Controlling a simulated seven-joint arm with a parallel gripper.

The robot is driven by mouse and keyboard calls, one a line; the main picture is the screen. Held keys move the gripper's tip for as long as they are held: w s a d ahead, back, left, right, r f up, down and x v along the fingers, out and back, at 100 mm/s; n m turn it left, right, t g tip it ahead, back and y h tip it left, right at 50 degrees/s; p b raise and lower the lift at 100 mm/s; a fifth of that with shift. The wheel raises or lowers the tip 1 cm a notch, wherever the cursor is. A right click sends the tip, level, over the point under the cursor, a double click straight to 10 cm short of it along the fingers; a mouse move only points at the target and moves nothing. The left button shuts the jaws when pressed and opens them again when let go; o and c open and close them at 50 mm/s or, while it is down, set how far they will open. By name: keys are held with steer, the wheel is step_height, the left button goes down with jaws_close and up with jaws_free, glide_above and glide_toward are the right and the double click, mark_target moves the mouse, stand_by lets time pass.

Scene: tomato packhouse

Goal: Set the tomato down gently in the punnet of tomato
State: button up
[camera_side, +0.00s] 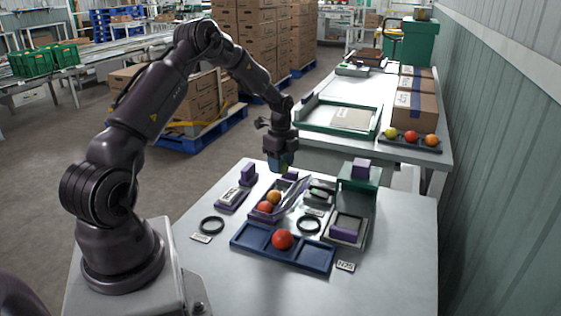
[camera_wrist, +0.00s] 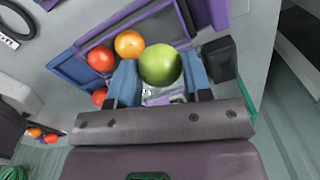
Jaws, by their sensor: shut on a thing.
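My gripper (camera_side: 281,163) is shut on a green tomato (camera_wrist: 160,65). Its blue fingers are on either side of the tomato in the wrist view; in the side view the tomato is mostly hidden. The gripper is raised above the table, behind a purple punnet (camera_side: 253,215). An orange tomato (camera_side: 274,197) and a red tomato (camera_side: 264,208) sit in that punnet. In the wrist view the orange tomato (camera_wrist: 130,43) is just left of the held one, and the punnet (camera_wrist: 158,27) shows behind it.
A blue sectioned tray (camera_side: 314,259) with one red tomato (camera_side: 283,239) in its middle compartment lies in front of the punnet. A slanted panel stands at the punnet's right. A green stand (camera_side: 359,181) with a purple block is further right. The table's front right is clear.

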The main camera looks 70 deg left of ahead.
steer(key=shift+f, duration=2.35)
steer(key=o, duration=0.8)
steer(key=shift+c, duration=0.2)
steer(key=c, duration=0.3)
steer(key=shift+r, duration=3)
